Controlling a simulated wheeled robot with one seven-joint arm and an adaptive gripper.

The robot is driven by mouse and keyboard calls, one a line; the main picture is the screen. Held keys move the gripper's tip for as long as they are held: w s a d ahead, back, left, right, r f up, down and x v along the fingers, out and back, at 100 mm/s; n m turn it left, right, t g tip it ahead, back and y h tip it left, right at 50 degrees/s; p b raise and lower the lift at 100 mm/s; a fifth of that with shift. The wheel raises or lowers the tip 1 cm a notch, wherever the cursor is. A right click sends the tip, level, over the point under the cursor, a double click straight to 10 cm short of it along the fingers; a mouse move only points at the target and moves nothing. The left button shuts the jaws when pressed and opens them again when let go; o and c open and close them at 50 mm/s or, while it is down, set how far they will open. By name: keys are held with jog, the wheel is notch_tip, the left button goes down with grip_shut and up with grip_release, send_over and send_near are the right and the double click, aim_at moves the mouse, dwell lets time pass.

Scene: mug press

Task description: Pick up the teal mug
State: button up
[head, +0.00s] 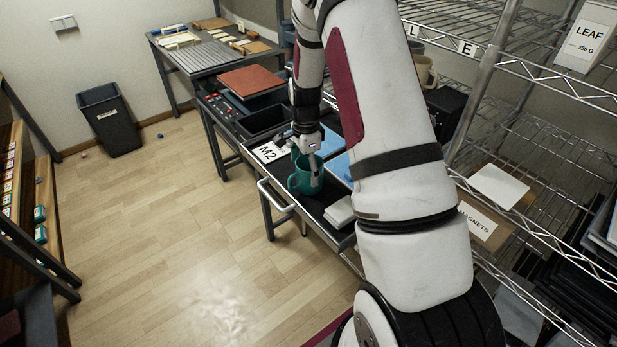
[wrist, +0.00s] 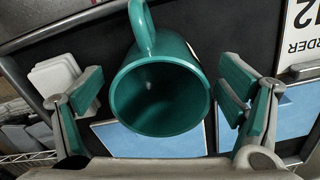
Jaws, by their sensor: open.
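The teal mug (head: 303,180) stands on the dark top of a narrow metal cart (head: 336,234) in the head view. In the wrist view the mug (wrist: 160,95) fills the middle, with its open mouth facing the camera and its handle toward the top. My gripper (wrist: 165,100) is open, with one teal-padded finger on each side of the mug and a visible gap on both sides. In the head view my gripper (head: 311,160) is down at the mug, and my arm hides part of the cart. The mug looks empty inside.
A wire shelf (head: 520,130) stands to the right.

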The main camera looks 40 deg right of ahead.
aim_at(308, 178)
jog(key=shift+d+f+p, duration=0.2)
jog(key=shift+f+p, duration=0.25)
jog(key=shift+f, duration=1.75)
jog(key=c, duration=1.3)
jog(key=shift+o, duration=0.2)
